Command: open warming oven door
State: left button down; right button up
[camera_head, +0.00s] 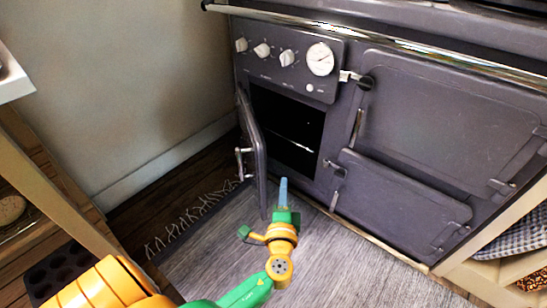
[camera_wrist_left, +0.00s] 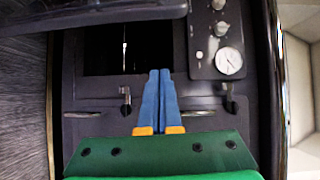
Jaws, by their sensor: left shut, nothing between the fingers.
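The dark grey range stove has a narrow left door (camera_head: 254,152) below its knobs. This door stands swung wide open to the left, with its handle (camera_head: 240,163) on the outer face. The dark oven opening (camera_head: 287,127) shows a rack inside. My left gripper (camera_head: 283,182) has its blue fingers shut and empty, in front of the opening's lower part and to the right of the open door. In the left wrist view the shut fingers (camera_wrist_left: 161,73) point toward the opening (camera_wrist_left: 118,42), and the door (camera_wrist_left: 95,15) lies across the top. My right gripper is not in view.
Two other stove doors, an upper right one (camera_head: 450,115) and a lower right one (camera_head: 400,200), are closed. A chrome rail (camera_head: 400,45) runs along the stove's top front. A wooden shelf unit (camera_head: 40,175) stands left. A grey rug (camera_head: 340,270) covers the floor.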

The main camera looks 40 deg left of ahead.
pick_arm(q)
jog(key=d+b+x, duration=0.1)
jog(key=b+x, duration=0.1)
jog(key=x, duration=0.8)
jog(key=shift+m+t, duration=0.3)
jog(key=shift+s+a+r+p, duration=0.4)
jog(key=shift+s+a, duration=0.25)
jog(key=shift+a, duration=0.15)
jog(key=shift+s+a+r+p, duration=0.3)
jog(key=shift+s+a+p, duration=0.1)
jog(key=shift+s+a, duration=0.35)
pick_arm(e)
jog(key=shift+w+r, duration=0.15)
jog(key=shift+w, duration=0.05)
pick_arm(q)
jog(key=shift+a, duration=0.1)
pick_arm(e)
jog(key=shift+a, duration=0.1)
